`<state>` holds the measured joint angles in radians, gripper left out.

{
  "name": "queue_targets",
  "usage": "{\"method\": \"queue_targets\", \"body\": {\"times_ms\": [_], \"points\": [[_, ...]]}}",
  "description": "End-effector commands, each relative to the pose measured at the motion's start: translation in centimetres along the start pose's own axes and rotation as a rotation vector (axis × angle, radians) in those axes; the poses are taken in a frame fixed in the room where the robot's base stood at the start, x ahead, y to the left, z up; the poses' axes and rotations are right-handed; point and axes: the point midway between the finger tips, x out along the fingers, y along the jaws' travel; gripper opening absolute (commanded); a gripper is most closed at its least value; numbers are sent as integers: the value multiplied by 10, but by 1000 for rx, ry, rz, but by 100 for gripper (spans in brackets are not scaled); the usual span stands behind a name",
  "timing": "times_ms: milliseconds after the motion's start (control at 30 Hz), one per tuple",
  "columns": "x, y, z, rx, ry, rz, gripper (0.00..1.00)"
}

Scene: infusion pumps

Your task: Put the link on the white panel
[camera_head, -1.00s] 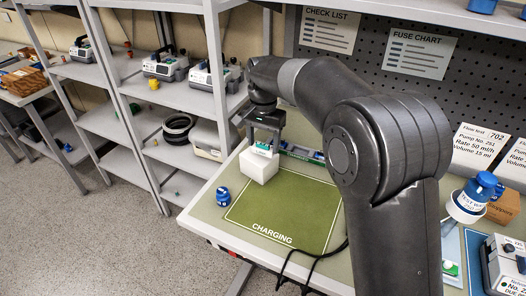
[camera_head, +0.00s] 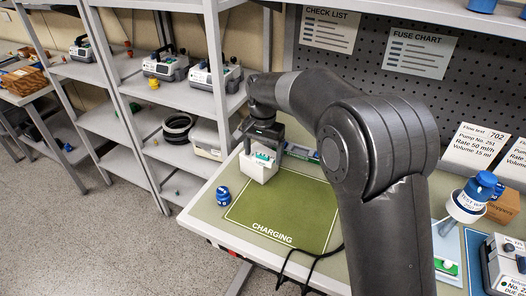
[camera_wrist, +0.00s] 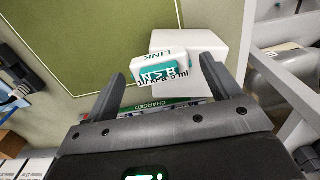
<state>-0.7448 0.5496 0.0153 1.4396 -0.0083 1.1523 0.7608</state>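The link, a small white-and-green box marked LINK, shows in the wrist view (camera_wrist: 160,72) and as a green-and-white patch in the head view (camera_head: 264,156). It appears over one edge of a white block (camera_head: 258,172), the likely white panel, at the back left of the green charging mat. The block also shows in the wrist view (camera_wrist: 210,42). My gripper (camera_wrist: 162,75) is open, with a finger on each side of the link and visible gaps between. In the head view my gripper (camera_head: 266,140) is just above the block. Whether the link rests fully on it I cannot tell.
The green CHARGING mat (camera_head: 300,205) is otherwise clear. A blue round object (camera_head: 223,196) stands left of it. A labelled strip (camera_head: 300,152) lies behind the mat. A shelf rack (camera_head: 190,98) stands close on the left. A cup and pump (camera_head: 505,262) stand at the right.

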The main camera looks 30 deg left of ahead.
Motion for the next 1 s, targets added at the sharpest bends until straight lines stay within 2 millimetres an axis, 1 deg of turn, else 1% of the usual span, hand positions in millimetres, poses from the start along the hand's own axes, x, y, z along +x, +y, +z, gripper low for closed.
{"method": "queue_targets", "body": {"times_ms": [233, 367, 467, 600, 800, 900, 1000], "points": [[-1, 0, 0, 0, 0, 0, 83], [-11, 0, 0, 0, 1, -1, 83], [-28, 0, 0, 0, 2, -2, 83], [-59, -1, 0, 0, 3, -3, 83], [-98, 0, 0, 0, 2, -2, 83], [-112, 0, 0, 0, 1, -1, 83], [-120, 0, 0, 0, 1, -1, 83]]}}
